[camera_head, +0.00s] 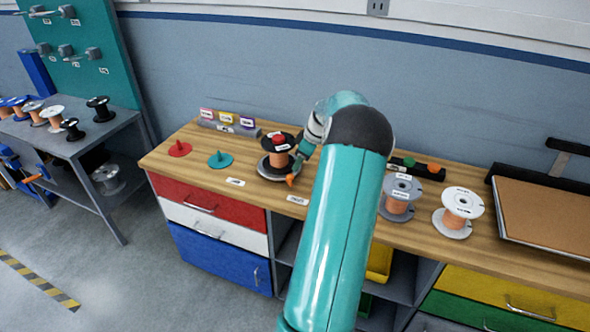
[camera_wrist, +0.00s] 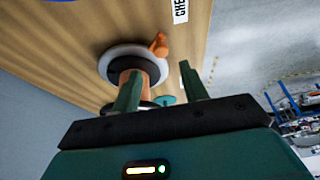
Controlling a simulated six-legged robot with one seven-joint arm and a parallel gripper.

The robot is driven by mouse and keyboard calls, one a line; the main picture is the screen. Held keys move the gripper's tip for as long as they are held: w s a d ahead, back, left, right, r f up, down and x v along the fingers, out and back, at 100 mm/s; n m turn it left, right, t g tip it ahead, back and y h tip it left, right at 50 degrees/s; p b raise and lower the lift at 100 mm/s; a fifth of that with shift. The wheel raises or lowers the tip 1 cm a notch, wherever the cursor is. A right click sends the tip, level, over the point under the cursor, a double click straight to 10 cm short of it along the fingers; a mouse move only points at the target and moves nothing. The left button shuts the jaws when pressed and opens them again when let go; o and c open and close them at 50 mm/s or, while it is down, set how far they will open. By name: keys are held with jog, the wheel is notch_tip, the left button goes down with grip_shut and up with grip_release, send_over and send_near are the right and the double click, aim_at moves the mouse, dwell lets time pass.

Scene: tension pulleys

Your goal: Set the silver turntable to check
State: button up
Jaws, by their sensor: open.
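The silver turntable (camera_head: 263,168) sits on the wooden bench and carries a black-flanged copper spool (camera_head: 279,159) with a red knob on top. Its silver rim (camera_wrist: 107,64) also shows in the wrist view. An orange handle (camera_head: 291,180) sticks out from its front right edge, also in the wrist view (camera_wrist: 158,45). A white label (camera_wrist: 180,10) reading "CHE…" is partly cut off in the wrist view; it appears to be the front label (camera_head: 298,200) near the handle. My gripper (camera_wrist: 161,72) is open beside the turntable, its fingers apart; I see no contact with the handle.
A second label (camera_head: 236,182) lies left of the first. A grey spool (camera_head: 401,188) and a white spool (camera_head: 461,203) stand right of my arm. A small sign rack (camera_head: 232,125) is behind.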

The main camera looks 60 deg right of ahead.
jog(key=v, duration=0.6)
jog(key=shift+r, duration=0.25)
jog(key=shift+s, duration=0.15)
